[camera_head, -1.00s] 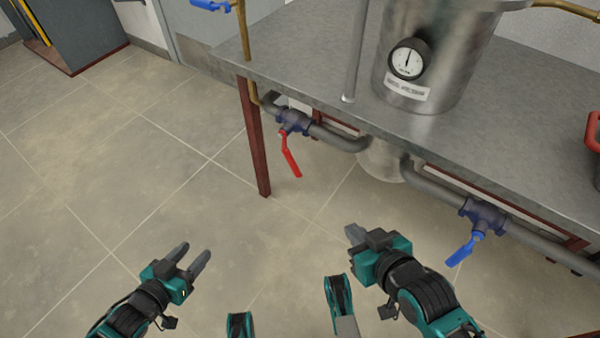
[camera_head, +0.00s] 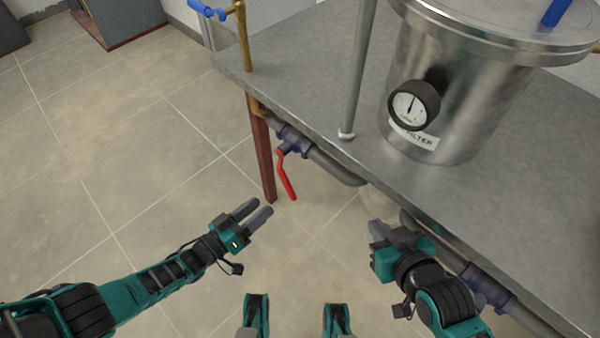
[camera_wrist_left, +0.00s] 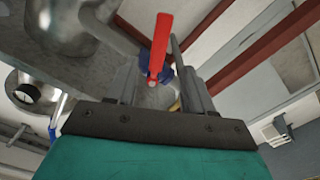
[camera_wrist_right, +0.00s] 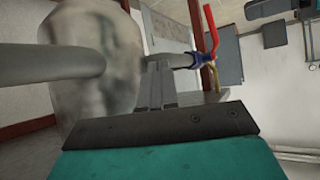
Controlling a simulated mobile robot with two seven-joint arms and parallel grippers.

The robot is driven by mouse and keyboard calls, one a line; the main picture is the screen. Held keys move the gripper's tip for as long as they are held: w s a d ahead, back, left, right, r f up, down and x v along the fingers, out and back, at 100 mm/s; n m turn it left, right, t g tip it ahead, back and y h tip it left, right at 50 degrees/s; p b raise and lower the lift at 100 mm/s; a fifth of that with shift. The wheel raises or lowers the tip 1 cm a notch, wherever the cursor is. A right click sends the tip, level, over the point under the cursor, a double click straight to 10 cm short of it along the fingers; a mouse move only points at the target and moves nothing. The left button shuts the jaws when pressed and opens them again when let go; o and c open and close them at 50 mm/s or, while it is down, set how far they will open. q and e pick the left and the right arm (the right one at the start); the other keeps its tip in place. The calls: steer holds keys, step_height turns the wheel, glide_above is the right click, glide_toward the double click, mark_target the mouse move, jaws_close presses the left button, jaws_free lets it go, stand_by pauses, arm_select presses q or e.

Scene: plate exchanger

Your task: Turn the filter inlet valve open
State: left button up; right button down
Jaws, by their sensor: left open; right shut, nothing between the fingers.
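A valve with a dark blue body (camera_head: 293,138) sits in the pipe under the table's front left edge. Its red lever (camera_head: 287,175) hangs down, tilted slightly right. My left gripper (camera_head: 259,208) is open and empty, below and left of the lever, apart from it. In the left wrist view the red lever (camera_wrist_left: 158,45) appears beyond and between the open fingers. My right gripper (camera_head: 378,229) is shut and empty near the table edge, below the tank. In the right wrist view the red lever (camera_wrist_right: 210,30) shows ahead, right of the closed fingers.
A steel filter tank (camera_head: 450,95) with a gauge (camera_head: 414,105) stands on the grey table (camera_head: 320,85). A red-brown leg (camera_head: 262,155) stands beside the valve. Another blue valve (camera_head: 485,287) is partly hidden by my right arm.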

mark_target(285, 187)
arm_select(q)
steer(key=b+x, duration=0.4)
steer(key=x, duration=0.7)
steer(key=shift+w+d+f, duration=0.1)
steer(key=shift+d+f, duration=0.05)
steer(key=shift+f, duration=0.05)
steer(key=shift+w+d+r, duration=0.15)
steer(key=shift+w+d, duration=0.2)
arm_select(e)
steer(key=shift+w+a+f, duration=0.15)
steer(key=shift+a+f, duration=0.6)
steer(key=shift+f, duration=0.3)
arm_select(q)
jaws_close()
arm_select(e)
steer(key=shift+w+d+y, duration=0.1)
steer(key=shift+y, duration=0.2)
